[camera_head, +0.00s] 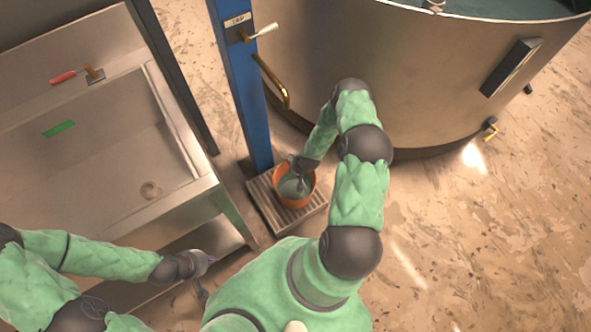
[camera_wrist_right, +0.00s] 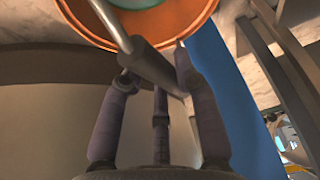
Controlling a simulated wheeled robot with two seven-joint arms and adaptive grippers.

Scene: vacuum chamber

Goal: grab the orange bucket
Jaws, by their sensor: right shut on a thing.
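The orange bucket (camera_head: 295,201) stands on the slatted drain stand at the foot of the blue tap post, with greenish liquid inside. My right gripper (camera_head: 302,172) is at the bucket's upper rim. In the right wrist view the bucket (camera_wrist_right: 195,22) shows at the top with a grey handle (camera_wrist_right: 150,62). My right gripper's fingers (camera_wrist_right: 155,80) are closed around this handle. My left gripper (camera_head: 205,277) hangs empty beside the sink's front edge, away from the bucket; its fingers look spread.
The blue tap post (camera_head: 240,90) rises behind the bucket, with a brass spout (camera_head: 275,82). A large round tank (camera_head: 420,75) stands at the back right. The floor at the right is clear.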

